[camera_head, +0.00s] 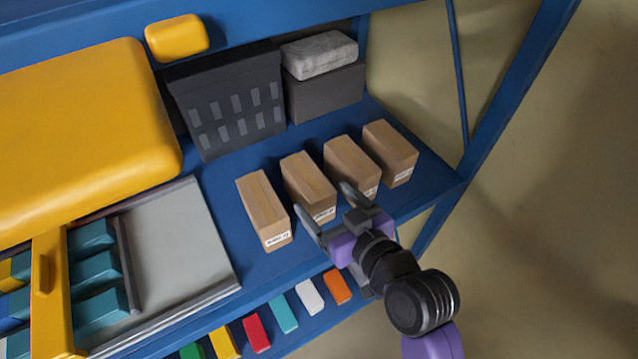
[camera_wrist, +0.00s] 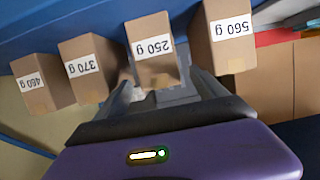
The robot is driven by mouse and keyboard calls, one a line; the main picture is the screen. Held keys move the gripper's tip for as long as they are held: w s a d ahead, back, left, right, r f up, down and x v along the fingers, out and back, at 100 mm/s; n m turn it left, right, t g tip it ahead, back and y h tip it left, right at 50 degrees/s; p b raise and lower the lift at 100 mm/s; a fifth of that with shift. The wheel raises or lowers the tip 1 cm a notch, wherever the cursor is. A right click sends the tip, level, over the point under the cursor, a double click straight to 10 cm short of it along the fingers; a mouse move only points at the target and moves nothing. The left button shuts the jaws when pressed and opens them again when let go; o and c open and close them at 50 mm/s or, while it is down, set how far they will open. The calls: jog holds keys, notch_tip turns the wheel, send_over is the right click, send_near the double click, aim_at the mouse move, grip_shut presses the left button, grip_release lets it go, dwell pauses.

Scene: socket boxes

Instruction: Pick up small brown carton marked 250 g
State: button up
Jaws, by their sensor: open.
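The small brown carton marked 250 g (camera_wrist: 152,40) is near the centre of the wrist view, its label upside down. In the head view it is the second carton from the left (camera_head: 306,180), standing on the blue shelf. My gripper (camera_head: 322,199) is open at the near end of this carton. In the wrist view, the gripper's fingers (camera_wrist: 163,82) lie to either side of its near end, with nothing gripped. I cannot tell how far the fingers reach along its sides.
Cartons marked 370 g (camera_wrist: 90,80) and 460 g (camera_wrist: 45,92) stand on one side, and 560 g (camera_wrist: 228,50) on the other, with narrow gaps. Behind are a dark crate (camera_head: 225,100) and a grey box (camera_head: 325,95). A grey tray (camera_head: 185,250) lies left.

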aim_at(308, 181)
jog(key=shift+p+x, duration=0.95)
jog(key=shift+x, duration=2.95)
jog(key=shift+r, duration=0.1)
jog(key=c, duration=1.6)
jog(key=shift+c, duration=0.8)
jog(key=shift+r, duration=0.15)
